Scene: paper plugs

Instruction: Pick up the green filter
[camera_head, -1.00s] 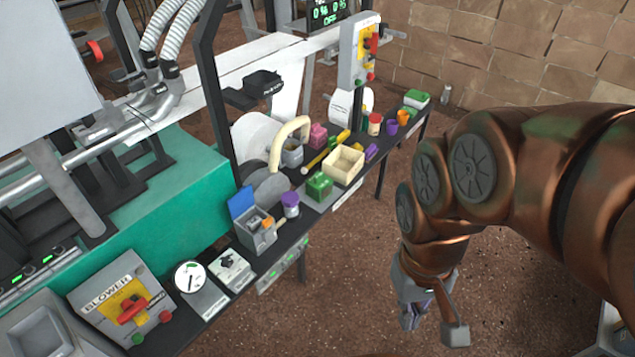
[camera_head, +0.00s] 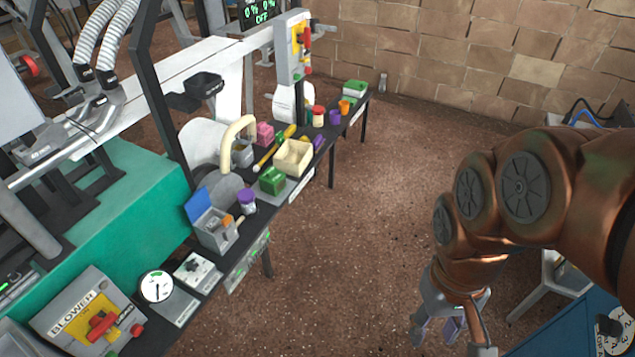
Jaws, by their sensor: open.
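A green block-like object (camera_head: 272,180), which may be the green filter, sits on the narrow black bench (camera_head: 262,215), in front of a cream open box (camera_head: 293,157). A second green item with a white part (camera_head: 355,88) stands at the far end of the bench. I cannot tell for sure which one is the filter. My gripper (camera_head: 436,332) hangs low over the floor at the lower right, open, with nothing seen in it. It is well apart from the bench and both green items.
A grey box with a blue lid (camera_head: 213,225) and a purple-topped jar (camera_head: 246,200) stand nearer on the bench. A blower switch box (camera_head: 88,312) is at lower left. Brown floor (camera_head: 375,190) is free between bench and arm. A blue surface (camera_head: 565,330) is at lower right.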

